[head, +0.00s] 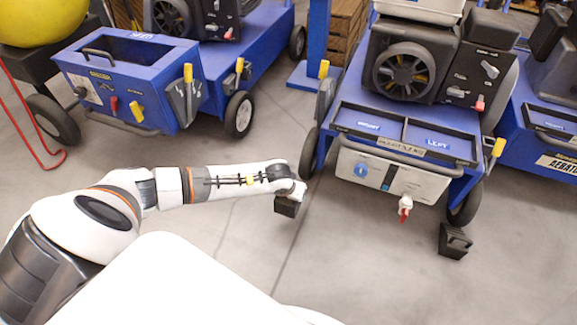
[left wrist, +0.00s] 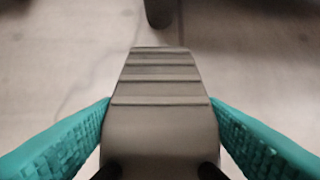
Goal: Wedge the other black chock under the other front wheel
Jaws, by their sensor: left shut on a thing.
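My left gripper (head: 290,194) is shut on a black chock (head: 287,207), held in front of the aerator's left-hand front wheel (head: 308,154). In the left wrist view the ridged chock (left wrist: 155,120) sits between the teal finger pads, its narrow end pointing up the picture. The dark wheel (left wrist: 160,12) shows at the top, apart from the chock by a strip of floor. Another black chock (head: 455,241) is on the floor at the right-hand front wheel (head: 466,205); I cannot tell whether they touch. My right gripper is not in view.
The blue aerator (head: 468,162) has a grey front panel with a red-handled tap (head: 405,205) sticking out low. Another blue machine (head: 130,75) stands at the left, with a red hose (head: 40,160) beside it.

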